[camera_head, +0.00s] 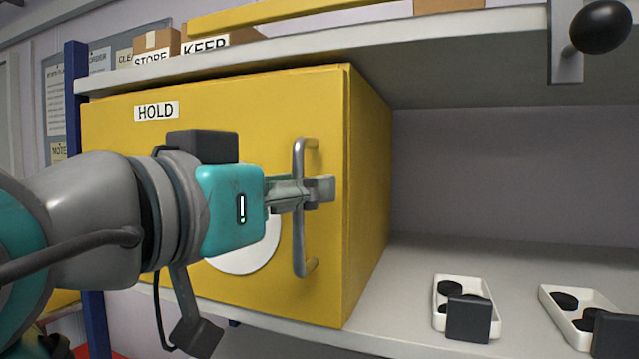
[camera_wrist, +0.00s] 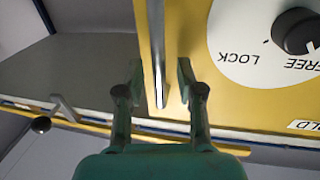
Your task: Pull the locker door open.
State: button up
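The yellow locker (camera_head: 369,180) stands on a shelf, its front door (camera_head: 110,180) looking shut. A vertical grey bar handle (camera_head: 299,245) is near the door's right edge; it also shows in the wrist view (camera_wrist: 157,50). My gripper (camera_head: 315,190) is at the handle's mid-height. In the wrist view my gripper (camera_wrist: 160,82) is open, one finger on each side of the bar, with a visible gap on both sides. A white dial plate marked LOCK and FREE (camera_wrist: 236,40) carries a black knob (camera_wrist: 296,32); my gripper hides most of the plate in the head view (camera_head: 250,260).
White trays (camera_head: 438,318) (camera_head: 552,302) with black discs and dark blocks stand on the shelf right of the locker. An upper shelf (camera_head: 450,40) runs above, with boxes and a black ball knob (camera_head: 600,27). Shelf space beside the locker is mostly clear.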

jog(key=shift+w+d, duration=0.15)
jog(key=shift+w, duration=0.1)
jog(key=shift+c, duration=0.2)
grip_shut()
jog(key=shift+s, duration=0.1)
